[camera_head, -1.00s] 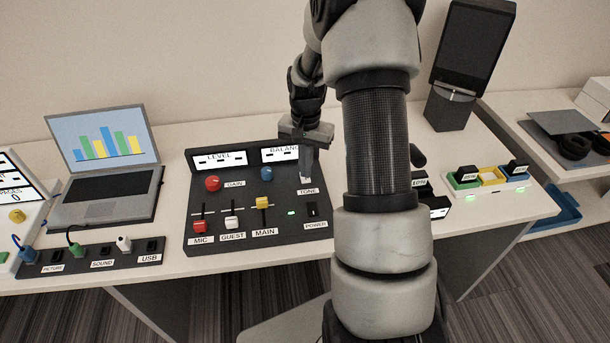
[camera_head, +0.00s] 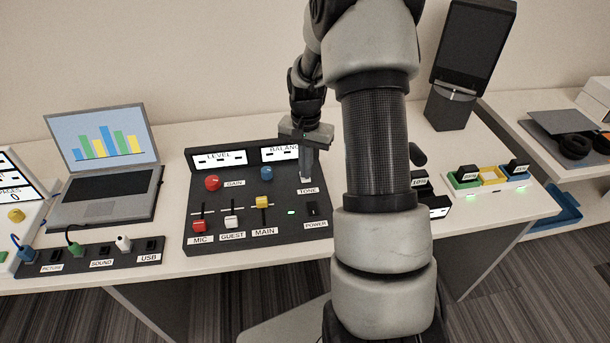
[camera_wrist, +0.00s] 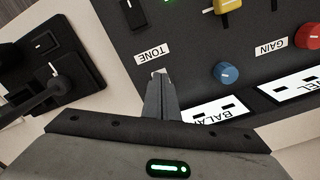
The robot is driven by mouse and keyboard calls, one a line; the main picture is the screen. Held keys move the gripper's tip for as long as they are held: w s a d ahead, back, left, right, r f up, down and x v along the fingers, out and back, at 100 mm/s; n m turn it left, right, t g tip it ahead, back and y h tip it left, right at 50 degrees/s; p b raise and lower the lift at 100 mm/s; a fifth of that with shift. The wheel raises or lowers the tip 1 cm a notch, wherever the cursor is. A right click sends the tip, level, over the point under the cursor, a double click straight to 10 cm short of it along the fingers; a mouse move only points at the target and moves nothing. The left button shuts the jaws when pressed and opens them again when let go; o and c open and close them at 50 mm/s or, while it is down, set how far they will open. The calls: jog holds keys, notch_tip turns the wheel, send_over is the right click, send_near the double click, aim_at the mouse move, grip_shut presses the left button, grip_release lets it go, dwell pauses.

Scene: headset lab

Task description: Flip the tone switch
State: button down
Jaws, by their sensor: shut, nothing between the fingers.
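The dark mixer panel (camera_head: 265,233) lies on the table, with a TONE label (camera_head: 308,190) at its right side. My gripper (camera_head: 306,178) is shut and empty, pointing down just behind that label. The closed fingertips (camera_wrist: 158,74) also show in the wrist view, beside the TONE label (camera_wrist: 152,54). The tone switch itself is mostly hidden by the fingers; a small pale bit shows at their tips. I cannot tell its position or whether the fingers touch it.
A blue knob (camera_head: 266,173), a red knob (camera_head: 213,183), a yellow slider (camera_head: 262,202) and a power switch (camera_head: 312,209) are on the same panel. A laptop (camera_head: 103,160) stands to the left. A dark screen (camera_head: 474,48) stands at the back right.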

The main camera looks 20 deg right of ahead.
jog(key=shift+f+b, duration=0.3)
jog(key=shift+f, duration=0.15)
dwell(0.3)
notch_tip(320, 180, up, 7)
jog(key=p, duration=0.4)
jog(key=shift+p, duration=0.4)
jog(key=s+a+r+n+t+p, duration=0.1)
jog(key=a+r+p, duration=0.1)
jog(key=r, duration=0.5)
jog(key=s+a+r+n+p, duration=0.1)
jog(key=s+a+r, duration=0.1)
jog(key=r, duration=0.5)
jog(key=s+a+r+n+t+p, duration=0.2)
jog(key=s+a+r, duration=0.3)
jog(key=s+r, duration=0.5)
jog(key=s+a+r+n+t+p, duration=0.2)
jog(key=s+a+r+n+p, duration=0.2)
jog(key=s+r, duration=0.5)
jog(key=shift+s+a+r+n+t+p, duration=0.3)
jog(key=shift+s+a+r+n+p, duration=0.15)
jog(key=shift+a+n, duration=0.2)
